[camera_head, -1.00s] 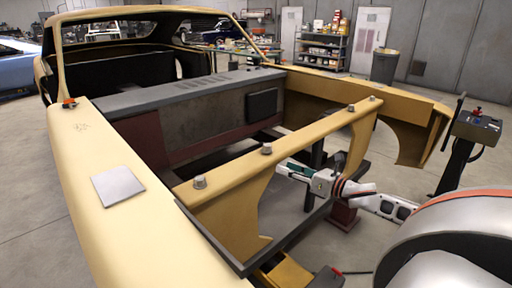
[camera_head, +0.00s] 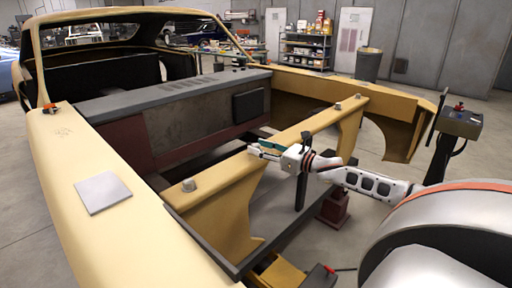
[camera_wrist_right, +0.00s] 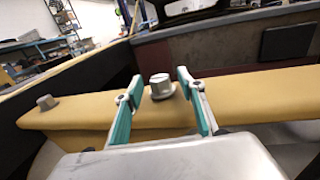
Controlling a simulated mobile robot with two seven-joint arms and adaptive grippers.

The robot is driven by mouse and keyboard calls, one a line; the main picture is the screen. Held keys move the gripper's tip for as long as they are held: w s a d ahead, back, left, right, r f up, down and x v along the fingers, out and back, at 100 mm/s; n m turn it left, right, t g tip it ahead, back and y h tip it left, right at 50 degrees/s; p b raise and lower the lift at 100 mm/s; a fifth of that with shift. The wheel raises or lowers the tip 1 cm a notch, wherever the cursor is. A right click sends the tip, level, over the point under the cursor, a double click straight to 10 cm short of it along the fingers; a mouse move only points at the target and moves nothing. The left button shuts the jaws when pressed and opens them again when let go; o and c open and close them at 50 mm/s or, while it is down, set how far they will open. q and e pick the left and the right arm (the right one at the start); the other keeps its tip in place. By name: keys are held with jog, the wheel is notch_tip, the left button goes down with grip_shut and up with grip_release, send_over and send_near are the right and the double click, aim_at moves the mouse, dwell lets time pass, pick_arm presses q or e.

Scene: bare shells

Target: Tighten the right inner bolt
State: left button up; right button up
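A tan crossbar (camera_head: 222,172) spans the front of the car body and carries several grey bolts. One outer bolt (camera_head: 189,185) is near its left end; an inner bolt (camera_head: 338,106) and another outer bolt (camera_head: 358,97) are farther right. My right gripper (camera_head: 264,149) is at the crossbar, over the left inner bolt's place, and covers that bolt in the head view. In the right wrist view that bolt (camera_wrist_right: 162,87) stands upright between the two open teal-padded fingers, with gaps on both sides. The outer bolt (camera_wrist_right: 47,103) shows at left. My left gripper is out of view.
A flat grey plate (camera_head: 103,192) lies on the left fender. A dark lower frame (camera_head: 222,258) and a red stand (camera_head: 334,207) are below the crossbar. A control box (camera_head: 460,123) on a post stands at right. Space above the crossbar is free.

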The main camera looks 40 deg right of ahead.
jog(key=shift+x, duration=0.95)
grip_shut()
